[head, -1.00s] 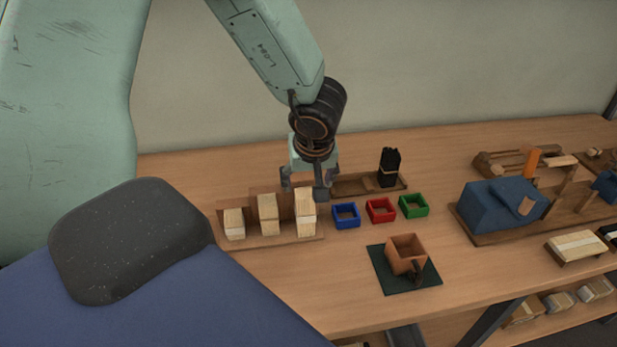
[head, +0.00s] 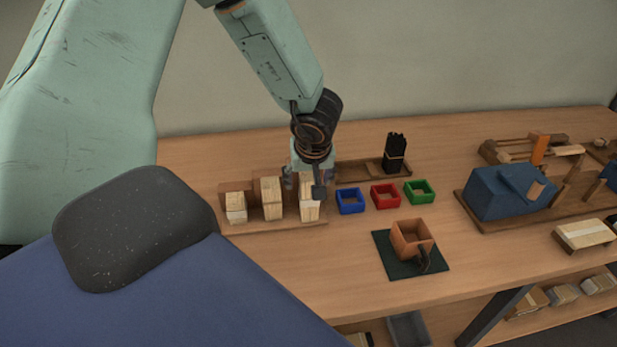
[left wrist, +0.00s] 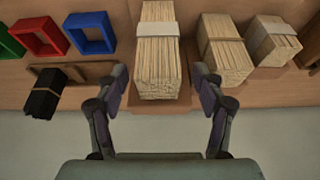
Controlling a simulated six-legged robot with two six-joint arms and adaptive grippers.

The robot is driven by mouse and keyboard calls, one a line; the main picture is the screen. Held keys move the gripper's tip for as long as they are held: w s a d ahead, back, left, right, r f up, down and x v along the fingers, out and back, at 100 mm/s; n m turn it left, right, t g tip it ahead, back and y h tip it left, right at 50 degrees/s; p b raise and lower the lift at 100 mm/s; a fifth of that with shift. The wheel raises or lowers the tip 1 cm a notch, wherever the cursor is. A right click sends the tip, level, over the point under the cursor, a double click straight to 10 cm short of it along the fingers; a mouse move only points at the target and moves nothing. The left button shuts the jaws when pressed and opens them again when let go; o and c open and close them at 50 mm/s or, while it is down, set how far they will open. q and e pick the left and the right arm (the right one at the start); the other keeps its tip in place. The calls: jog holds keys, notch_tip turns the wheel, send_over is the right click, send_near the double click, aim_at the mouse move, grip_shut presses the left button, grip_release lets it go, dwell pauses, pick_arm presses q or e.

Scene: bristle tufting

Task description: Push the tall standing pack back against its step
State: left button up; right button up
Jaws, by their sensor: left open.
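The tall standing pack (head: 309,210) is a pale bundle of sticks with a white band, rightmost of three on a wooden rack (head: 262,228) in the head view. My left gripper (head: 304,184) is open and hangs over it, covering its upper part. In the left wrist view the pack (left wrist: 158,68) shows between the two spread fingers (left wrist: 159,76), with a gap on each side. I cannot tell how deep the fingers reach beside it. Its step is mostly hidden behind the pack and gripper. My right gripper is not in view.
A middle pack (head: 272,200) and a short pack (head: 236,210) stand to the left. Blue (head: 350,201), red (head: 385,196) and green (head: 419,192) frames lie to the right. A black bundle (head: 395,155) stands in a tray behind. The front of the table is partly free.

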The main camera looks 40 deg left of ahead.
pick_arm(q)
jog(key=shift+w, duration=0.1)
jog(key=shift+w+f, duration=0.1)
jog(key=c, duration=1.3)
jog(key=shift+a, duration=0.1)
jog(key=shift+a, duration=0.1)
jog(key=shift+w+a+p, duration=0.55)
jog(key=shift+w+a, duration=0.1)
jog(key=shift+a, duration=0.1)
